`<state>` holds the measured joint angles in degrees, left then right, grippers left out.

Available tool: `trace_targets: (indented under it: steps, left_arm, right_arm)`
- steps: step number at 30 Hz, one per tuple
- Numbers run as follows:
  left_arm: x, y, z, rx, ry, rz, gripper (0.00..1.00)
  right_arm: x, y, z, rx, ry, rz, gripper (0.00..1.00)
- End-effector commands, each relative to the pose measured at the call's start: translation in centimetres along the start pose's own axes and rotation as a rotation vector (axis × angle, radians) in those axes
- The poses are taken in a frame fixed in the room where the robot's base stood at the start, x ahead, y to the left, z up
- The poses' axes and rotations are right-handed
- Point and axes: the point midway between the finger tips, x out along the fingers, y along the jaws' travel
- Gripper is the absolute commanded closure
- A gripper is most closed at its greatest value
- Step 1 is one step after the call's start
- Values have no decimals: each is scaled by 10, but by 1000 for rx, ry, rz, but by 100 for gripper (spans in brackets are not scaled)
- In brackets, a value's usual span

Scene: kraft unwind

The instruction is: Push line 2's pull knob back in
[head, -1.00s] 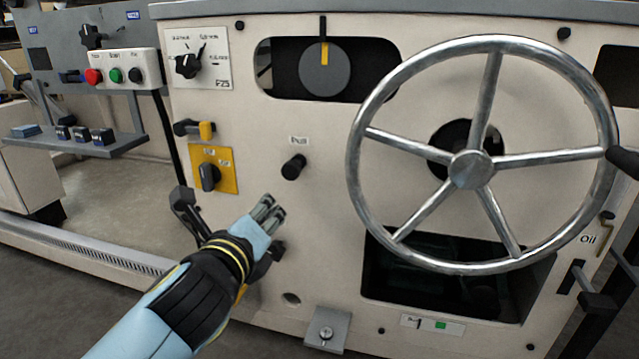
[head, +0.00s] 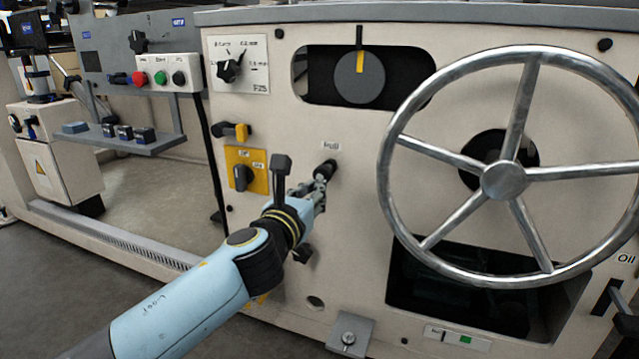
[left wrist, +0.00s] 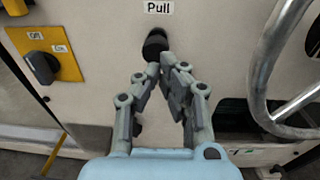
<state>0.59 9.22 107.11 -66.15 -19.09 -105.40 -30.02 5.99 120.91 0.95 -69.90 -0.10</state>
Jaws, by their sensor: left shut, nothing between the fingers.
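The black pull knob (head: 327,168) sticks out of the cream machine panel, just under a small label. In the left wrist view the knob (left wrist: 154,45) sits below a label reading "Pull" (left wrist: 158,7). My left gripper (head: 318,182) is shut and empty, with its fingertips at the knob's lower edge. In the left wrist view the fingertips (left wrist: 160,66) overlap the bottom of the knob; I cannot tell whether they touch it. My right gripper is not in view.
A large metal handwheel (head: 503,181) stands out from the panel to the right of the knob. A yellow plate with a black rotary switch (head: 243,177) is to the left. A dial (head: 360,77) is above. A dark opening (head: 470,300) lies below the wheel.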

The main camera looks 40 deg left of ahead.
Motion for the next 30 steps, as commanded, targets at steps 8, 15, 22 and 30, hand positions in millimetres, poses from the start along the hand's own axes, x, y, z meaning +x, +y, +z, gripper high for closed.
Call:
trace_targets:
  steps: [8, 15, 22, 30]
  left_arm:
    - [32, 0, -1, -1, 0, 0, 100]
    - [36, 0, -1, -1, 1, 0, 100]
    - [39, 0, 1, -1, -1, 0, 100]
    - [59, 0, 2, -1, -4, 1, 100]
  right_arm:
    - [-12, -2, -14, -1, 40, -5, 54]
    - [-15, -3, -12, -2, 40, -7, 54]
    - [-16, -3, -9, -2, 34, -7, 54]
    - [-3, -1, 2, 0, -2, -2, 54]
